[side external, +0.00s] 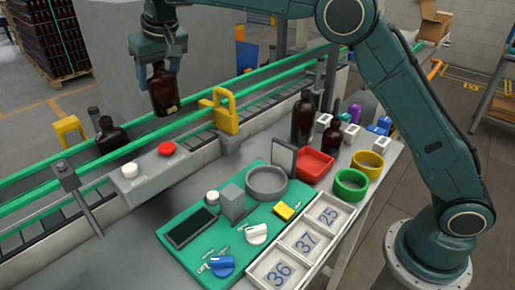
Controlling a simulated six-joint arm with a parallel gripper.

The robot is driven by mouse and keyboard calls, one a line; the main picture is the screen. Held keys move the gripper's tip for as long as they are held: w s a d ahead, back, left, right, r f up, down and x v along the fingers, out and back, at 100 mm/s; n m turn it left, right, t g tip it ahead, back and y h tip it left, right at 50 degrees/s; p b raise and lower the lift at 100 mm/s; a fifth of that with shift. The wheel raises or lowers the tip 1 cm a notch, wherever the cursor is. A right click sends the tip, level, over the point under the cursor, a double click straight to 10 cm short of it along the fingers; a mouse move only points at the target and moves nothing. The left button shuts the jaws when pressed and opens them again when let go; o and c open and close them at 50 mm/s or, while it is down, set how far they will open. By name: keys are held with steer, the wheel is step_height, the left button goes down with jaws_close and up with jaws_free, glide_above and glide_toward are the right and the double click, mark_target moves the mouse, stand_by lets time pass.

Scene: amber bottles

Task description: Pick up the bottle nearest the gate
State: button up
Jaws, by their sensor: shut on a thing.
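My gripper (158,68) is at the upper left, shut on an amber bottle (163,94). The bottle hangs below the jaws, slightly tilted. Its lower end overlaps the green conveyor rail in the picture, and it appears raised above the belt. The jaws hide its upper part. A yellow gate-like fixture (224,112) stands at the conveyor, right of the held bottle. Another amber bottle (111,136) stands on the conveyor to the left. A tall amber bottle (303,120) and a second dark bottle (330,138) stand on the worktable.
A control box (150,172) with red and white buttons sits before the conveyor. The table holds a green mat (190,270), a grey round dish (267,183), a red tray (315,166), yellow and green rings, and a numbered white tray (343,213). A grey block stands behind the conveyor.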

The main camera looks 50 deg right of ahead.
steer(key=shift+r, duration=0.9)
